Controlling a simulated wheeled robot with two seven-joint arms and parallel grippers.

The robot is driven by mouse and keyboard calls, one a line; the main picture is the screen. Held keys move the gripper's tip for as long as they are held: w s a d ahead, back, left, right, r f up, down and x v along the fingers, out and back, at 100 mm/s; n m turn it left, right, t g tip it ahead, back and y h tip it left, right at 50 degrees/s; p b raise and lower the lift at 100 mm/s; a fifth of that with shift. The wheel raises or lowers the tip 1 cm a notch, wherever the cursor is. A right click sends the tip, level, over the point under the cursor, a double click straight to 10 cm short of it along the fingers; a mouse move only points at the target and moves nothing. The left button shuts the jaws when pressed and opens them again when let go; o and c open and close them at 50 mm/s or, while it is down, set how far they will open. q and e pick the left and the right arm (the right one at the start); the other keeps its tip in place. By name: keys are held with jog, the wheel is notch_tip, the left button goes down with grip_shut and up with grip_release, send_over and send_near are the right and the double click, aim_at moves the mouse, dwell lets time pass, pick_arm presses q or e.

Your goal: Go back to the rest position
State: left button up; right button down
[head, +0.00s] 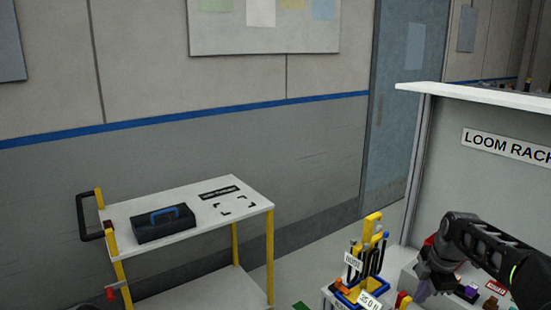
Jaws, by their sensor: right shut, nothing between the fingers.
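My right gripper (424,287) is at the lower right, in front of the loom rack (425,170). It points down, and its fingers are shut with nothing between them. Its arm comes in from the right edge. Just left of it stands a yellow and blue fixture (372,235) with dark upright parts and small white labels. The gripper looks apart from this fixture, but depth is hard to judge. My left gripper is out of view.
A white cart (190,205) with yellow posts and a black handle stands at the left. A dark toolbox (163,224) with a blue handle lies on its top. Small coloured parts (470,292) lie on the rack shelf. Floor shows between cart and rack.

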jog(key=s+a+f+m+t+y, duration=0.2)
jog(key=s+a+f+m+y, duration=0.15)
jog(key=a+f+m, duration=1.25)
jog(key=s+a+f+m+g, duration=0.1)
jog(key=s+a+f, duration=0.3)
jog(key=s, duration=0.6)
jog(key=s+a+f+m+g, duration=0.1)
jog(key=s+a+f, duration=0.4)
jog(key=s, duration=0.6)
jog(key=s+a+f+m+g, duration=0.1)
jog(key=s+a+f+g, duration=0.1)
jog(key=s+a+f, duration=0.3)
jog(key=s+f, duration=0.3)
jog(key=s, duration=0.2)
jog(key=shift+s+a+m, duration=0.2)
jog(key=shift+s+m, duration=0.2)
